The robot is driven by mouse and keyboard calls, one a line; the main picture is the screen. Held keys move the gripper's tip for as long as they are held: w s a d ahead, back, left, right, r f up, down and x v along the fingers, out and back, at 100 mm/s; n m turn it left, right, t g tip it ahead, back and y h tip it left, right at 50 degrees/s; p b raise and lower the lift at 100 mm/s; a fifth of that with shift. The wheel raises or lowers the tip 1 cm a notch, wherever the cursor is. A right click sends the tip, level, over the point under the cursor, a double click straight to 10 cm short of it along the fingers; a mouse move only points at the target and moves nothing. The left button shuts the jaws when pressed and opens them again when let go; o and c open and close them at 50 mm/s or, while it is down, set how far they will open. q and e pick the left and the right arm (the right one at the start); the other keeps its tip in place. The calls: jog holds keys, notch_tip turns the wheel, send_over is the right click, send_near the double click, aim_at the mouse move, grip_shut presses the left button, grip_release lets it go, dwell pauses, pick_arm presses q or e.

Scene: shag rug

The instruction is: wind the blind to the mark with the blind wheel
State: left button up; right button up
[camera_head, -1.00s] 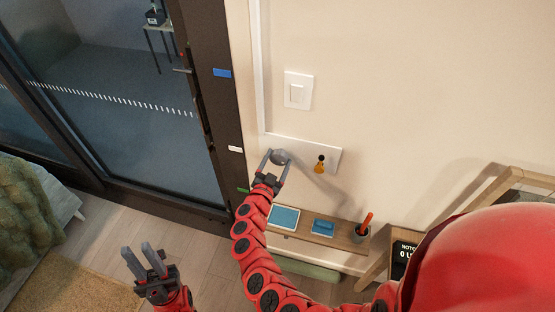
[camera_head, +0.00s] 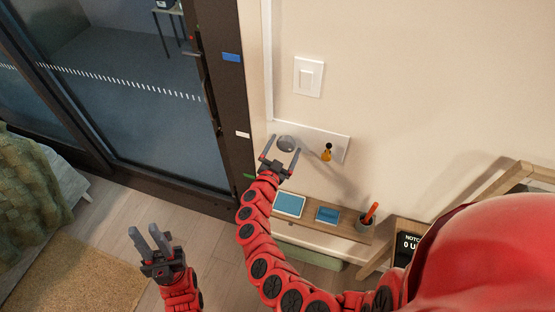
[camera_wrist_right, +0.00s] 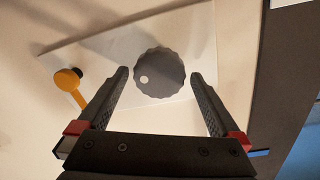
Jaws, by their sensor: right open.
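The blind wheel is a grey scalloped knob (camera_head: 286,143) with a white dot, on a white wall plate (camera_head: 313,136). In the right wrist view the wheel (camera_wrist_right: 160,75) sits between my right gripper's fingertips (camera_wrist_right: 160,73), with a narrow gap at each side. My right gripper (camera_head: 284,146) is open at the wheel. My left gripper (camera_head: 144,231) is open and empty, low over the floor. Blue (camera_head: 231,57), white (camera_head: 243,134) and green (camera_head: 249,176) marks are on the dark frame. A dashed white line (camera_head: 125,82) crosses the glass; I cannot tell whether it is the blind's edge.
An orange lever with a black knob (camera_head: 327,152) is right of the wheel on the plate. A light switch (camera_head: 308,76) is above. A shelf (camera_head: 345,229) below carries a tablet (camera_head: 290,204), a blue item (camera_head: 327,214) and a cup (camera_head: 364,222).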

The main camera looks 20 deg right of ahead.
jog(key=b+v, duration=0.5)
jog(key=v, duration=1.2)
jog(key=shift+s+f, duration=0.1)
jog(key=shift+f, duration=0.05)
